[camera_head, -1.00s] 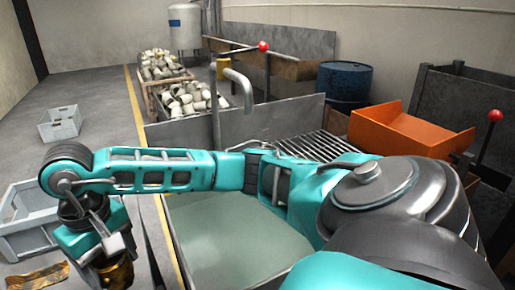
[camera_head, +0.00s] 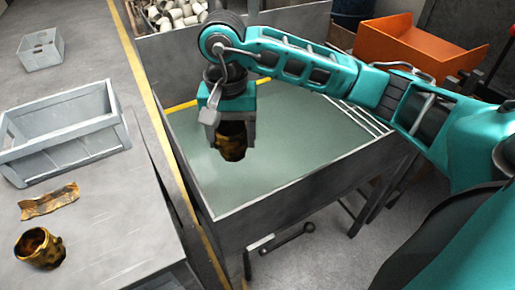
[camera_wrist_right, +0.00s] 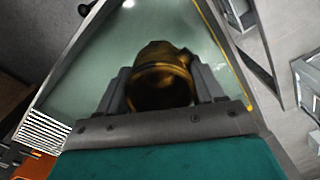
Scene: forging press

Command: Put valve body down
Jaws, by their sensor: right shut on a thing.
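A dark brass-coloured valve body (camera_head: 231,146) is between the fingers of my right gripper (camera_head: 232,132), which is shut on it and points down. The gripper holds it over the pale green top of a metal-framed table (camera_head: 290,150); a gap beneath it is hard to judge. In the right wrist view the valve body (camera_wrist_right: 160,82) sits between the two grey fingers (camera_wrist_right: 162,92), with the green surface behind it. A similar brass-coloured piece (camera_head: 40,250) stands on the grey table at the left. My left gripper is not in view.
On the grey table (camera_head: 120,235) are an empty grey crate (camera_head: 65,135) and a crumpled brown strip (camera_head: 49,201). An orange tray (camera_head: 415,50) stands at the back right, and a bin of pale fittings (camera_head: 180,14) at the back. The green top is otherwise clear.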

